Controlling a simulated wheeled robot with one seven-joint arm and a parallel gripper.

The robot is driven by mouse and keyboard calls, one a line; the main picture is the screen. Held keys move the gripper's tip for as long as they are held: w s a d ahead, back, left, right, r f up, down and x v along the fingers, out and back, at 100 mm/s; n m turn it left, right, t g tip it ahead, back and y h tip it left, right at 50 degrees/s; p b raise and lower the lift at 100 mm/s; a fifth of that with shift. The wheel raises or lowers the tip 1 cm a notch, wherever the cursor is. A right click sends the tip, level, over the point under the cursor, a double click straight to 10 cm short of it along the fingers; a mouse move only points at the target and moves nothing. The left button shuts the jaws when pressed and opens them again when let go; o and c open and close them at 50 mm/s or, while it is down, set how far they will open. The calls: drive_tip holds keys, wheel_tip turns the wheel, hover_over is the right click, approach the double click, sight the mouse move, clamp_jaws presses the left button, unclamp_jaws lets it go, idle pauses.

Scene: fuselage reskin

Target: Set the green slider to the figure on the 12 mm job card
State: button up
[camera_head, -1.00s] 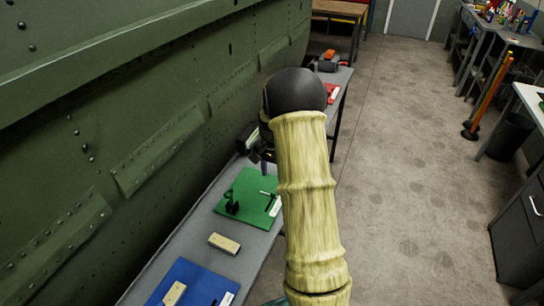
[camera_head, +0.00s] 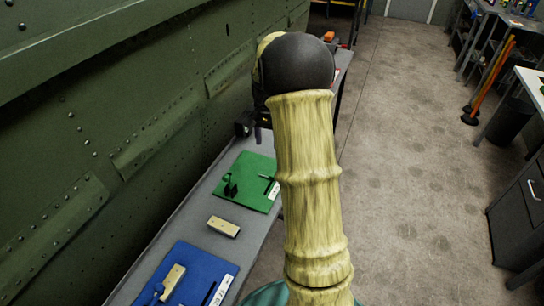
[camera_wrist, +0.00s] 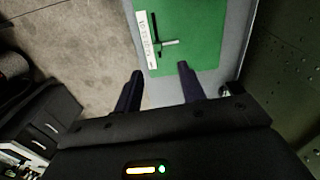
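A green board (camera_head: 255,166) lies on the long grey bench, with a black upright piece (camera_head: 230,187) on its left part and a dark slot on its right. In the wrist view the green board (camera_wrist: 202,35) shows a black slot with a thin pale bar across it, and a white scale strip (camera_wrist: 145,40) with marks too small to read. I cannot tell which part is the slider. My gripper (camera_wrist: 160,70) is open and empty, its two dark fingers apart at the board's near edge in the picture. In the head view my arm hides most of it. No 12 mm figure is legible.
A blue board (camera_head: 190,257) with a beige block and white strip lies nearer on the bench (camera_head: 195,222). A loose beige block (camera_head: 223,226) sits between the boards. The riveted green fuselage wall (camera_head: 110,110) rises along the left.

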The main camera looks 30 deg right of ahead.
drive_tip(key=s+a+n+t, duration=0.2)
drive_tip(key=s+a+n, duration=0.7)
drive_tip(key=s+a, duration=0.7)
drive_tip(key=s, duration=0.4)
drive_tip(key=shift+s+a+f+n, duration=0.15)
drive_tip(key=shift+a+f+n, duration=0.05)
drive_tip(key=shift+f+n, duration=0.1)
